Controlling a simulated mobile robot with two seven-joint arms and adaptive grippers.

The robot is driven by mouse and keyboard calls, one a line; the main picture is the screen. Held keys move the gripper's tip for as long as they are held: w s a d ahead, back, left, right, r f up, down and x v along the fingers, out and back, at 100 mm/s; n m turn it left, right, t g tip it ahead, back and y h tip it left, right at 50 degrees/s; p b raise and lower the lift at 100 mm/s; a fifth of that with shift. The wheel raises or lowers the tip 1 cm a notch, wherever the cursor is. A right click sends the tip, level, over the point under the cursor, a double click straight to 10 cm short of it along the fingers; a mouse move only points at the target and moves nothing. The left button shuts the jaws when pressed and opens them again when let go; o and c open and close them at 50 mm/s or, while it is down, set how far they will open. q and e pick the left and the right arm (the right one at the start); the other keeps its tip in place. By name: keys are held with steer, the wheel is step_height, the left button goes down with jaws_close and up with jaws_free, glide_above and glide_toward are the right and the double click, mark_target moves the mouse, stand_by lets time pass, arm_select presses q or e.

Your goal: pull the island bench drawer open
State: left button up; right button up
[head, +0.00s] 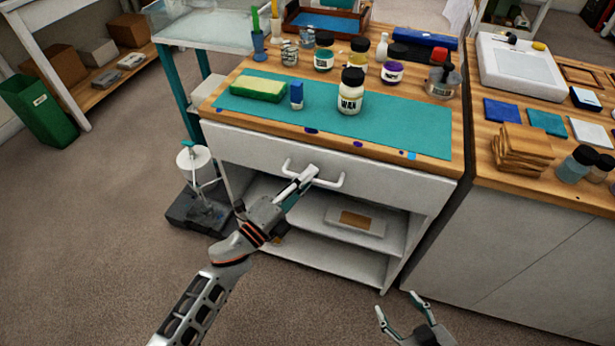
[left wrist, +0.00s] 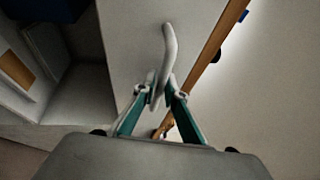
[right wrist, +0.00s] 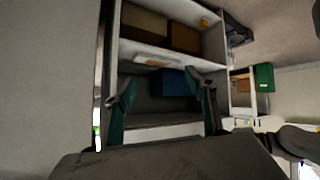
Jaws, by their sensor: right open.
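The island bench drawer (head: 400,185) is a wide, pale grey front under the wooden bench top, and it looks closed. Its white bar handle (head: 330,183) runs across the middle of the front. My left gripper (head: 307,176) is at the left part of this handle. In the left wrist view the handle (left wrist: 168,45) passes between the two teal-backed fingers, which are close together on it. My right gripper (head: 402,305) is open and empty, low in front of the bench's right side. In the right wrist view its fingers (right wrist: 162,92) are wide apart, facing the open shelves.
The bench top carries a teal mat (head: 400,132), a sponge (head: 258,88) and several jars. Open shelves (head: 320,245) lie below the drawer. A grey-based stand (head: 200,210) is on the floor at the left. A second cabinet (head: 530,240) stands right. Floor in front is clear.

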arm_select(q)
jaws_close()
steer(key=s+a, duration=0.3)
steer(key=s, duration=0.6)
steer(key=s+a+p, duration=0.1)
steer(key=s+a, duration=0.2)
steer(key=s, duration=0.7)
steer(key=shift+a, duration=0.15)
steer(key=o, duration=0.7)
jaws_free()
steer(key=v, duration=1.2)
